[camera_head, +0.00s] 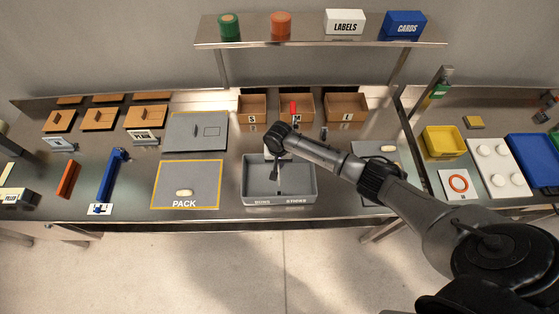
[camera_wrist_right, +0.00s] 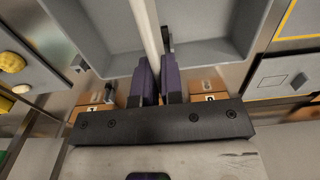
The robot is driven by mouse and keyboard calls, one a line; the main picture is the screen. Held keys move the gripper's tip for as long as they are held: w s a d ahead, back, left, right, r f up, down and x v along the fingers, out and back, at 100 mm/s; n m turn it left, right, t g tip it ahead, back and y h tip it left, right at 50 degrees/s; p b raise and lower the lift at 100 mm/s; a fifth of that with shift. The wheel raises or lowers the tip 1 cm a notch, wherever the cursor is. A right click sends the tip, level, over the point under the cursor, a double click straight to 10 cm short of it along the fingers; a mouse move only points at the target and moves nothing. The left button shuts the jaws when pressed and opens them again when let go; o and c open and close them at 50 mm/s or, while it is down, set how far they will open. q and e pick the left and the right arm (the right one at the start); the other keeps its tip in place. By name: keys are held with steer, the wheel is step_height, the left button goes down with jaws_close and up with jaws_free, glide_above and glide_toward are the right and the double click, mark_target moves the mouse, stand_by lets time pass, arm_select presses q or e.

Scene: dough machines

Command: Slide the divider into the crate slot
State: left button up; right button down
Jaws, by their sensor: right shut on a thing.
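The grey crate (camera_head: 251,199), with BUNS and STICKS lettered on its front, stands near the table's front edge. My right gripper (camera_head: 278,160) points down over the crate's middle. In the right wrist view its purple fingers (camera_wrist_right: 157,76) are shut on the pale, thin divider (camera_wrist_right: 146,25), seen almost edge-on. The divider runs between the crate's two inner sides (camera_wrist_right: 96,22) in that view. The gripper hides much of it in the head view. I cannot tell whether the divider sits in the slot. My left gripper is out of view.
Brown bins (camera_head: 252,106) stand behind the crate, with a red-handled object near the middle one. A grey PACK mat (camera_head: 170,196) lies left of the crate. A blue bar (camera_head: 110,176) and orange bar (camera_head: 69,179) lie farther left. A shelf (camera_head: 300,45) spans the back.

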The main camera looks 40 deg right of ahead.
steer(key=shift+r+p, duration=0.15)
steer(key=shift+p, duration=0.35)
steer(key=shift+f+b, duration=0.9)
steer(key=shift+f, duration=0.7)
steer(key=shift+f+b, duration=0.95)
steer(key=shift+f, duration=0.7)
steer(key=shift+r+p, duration=0.1)
steer(key=shift+p, duration=0.25)
steer(key=shift+f, duration=0.3)
steer(key=shift+f+b, duration=0.75)
steer(key=shift+f, duration=0.15)
steer(key=shift+f+b, duration=0.55)
steer(key=shift+f, duration=0.2)
